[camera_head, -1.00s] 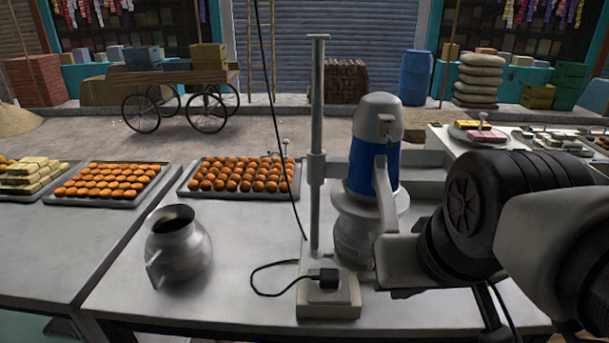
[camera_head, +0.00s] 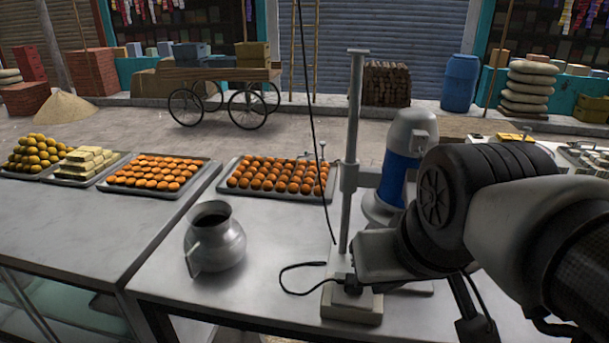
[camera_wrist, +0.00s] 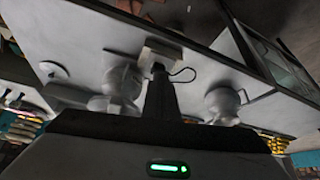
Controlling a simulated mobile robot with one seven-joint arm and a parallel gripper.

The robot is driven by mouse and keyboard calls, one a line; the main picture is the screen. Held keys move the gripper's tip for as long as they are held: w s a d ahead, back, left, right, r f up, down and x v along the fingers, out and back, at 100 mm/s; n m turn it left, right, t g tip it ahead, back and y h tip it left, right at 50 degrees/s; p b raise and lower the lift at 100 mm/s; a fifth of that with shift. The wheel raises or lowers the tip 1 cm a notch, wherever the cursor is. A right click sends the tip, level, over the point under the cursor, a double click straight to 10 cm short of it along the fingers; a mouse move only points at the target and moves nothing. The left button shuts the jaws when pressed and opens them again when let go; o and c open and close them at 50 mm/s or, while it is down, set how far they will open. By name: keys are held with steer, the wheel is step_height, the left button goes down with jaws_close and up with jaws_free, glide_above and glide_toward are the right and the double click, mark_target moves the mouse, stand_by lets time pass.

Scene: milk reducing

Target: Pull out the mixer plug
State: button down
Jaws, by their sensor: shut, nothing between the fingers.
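The mixer (camera_head: 400,160), grey with a blue band, stands on the metal table, partly hidden behind my arm. It also shows in the wrist view (camera_wrist: 122,84). The black plug (camera_head: 351,284) sits on the pale socket block (camera_head: 350,308), with a thin black cord (camera_head: 296,279) looping to its left. The block also shows in the wrist view (camera_wrist: 164,48). My gripper (camera_wrist: 160,75) is shut with its tips close to the plug; whether they touch it I cannot tell. In the head view my gripper's body partly covers the plug area.
A grey upright post (camera_head: 352,170) rises behind the block. A metal jug (camera_head: 214,240) stands to the left. A tray of orange sweets (camera_head: 236,199) lies behind. The tabletop between jug and block is mostly clear.

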steer(key=c, duration=2.1)
jaws_free()
steer(key=o, duration=0.4)
steer(key=shift+w+r+m, duration=0.1)
steer(key=shift+w+m, duration=0.15)
steer(key=shift+m, duration=0.15)
steer(key=shift+c, duration=0.2)
steer(key=o, duration=0.4)
steer(key=shift+w+a+m+g, duration=0.1)
steer(key=shift+w+m+g, duration=0.25)
steer(key=shift+m, duration=0.35)
steer(key=w+f+m+g+b, duration=0.1)
steer(key=w+m+g, duration=0.1)
steer(key=w+m, duration=0.4)
steer(key=m, duration=0.3)
steer(key=shift+f+y, duration=0.2)
steer(key=shift+y, duration=0.2)
steer(key=shift+w+f+m+g+h+b, duration=0.2)
steer(key=shift+w+f+m+g, duration=0.35)
steer(key=shift+w+m, duration=0.8)
steer(key=shift+w+f+m+g+h+b, duration=0.1)
steer(key=shift+w+f+m+g+b, duration=0.3)
steer(key=shift+m, duration=1.5)
steer(key=shift+w+f+m+g+h+b, duration=0.1)
steer(key=shift+w+f+m+g, duration=0.5)
steer(key=shift+w+m, duration=0.85)
steer(key=shift+s+f, duration=0.2)
steer(key=shift+f, duration=0.05)
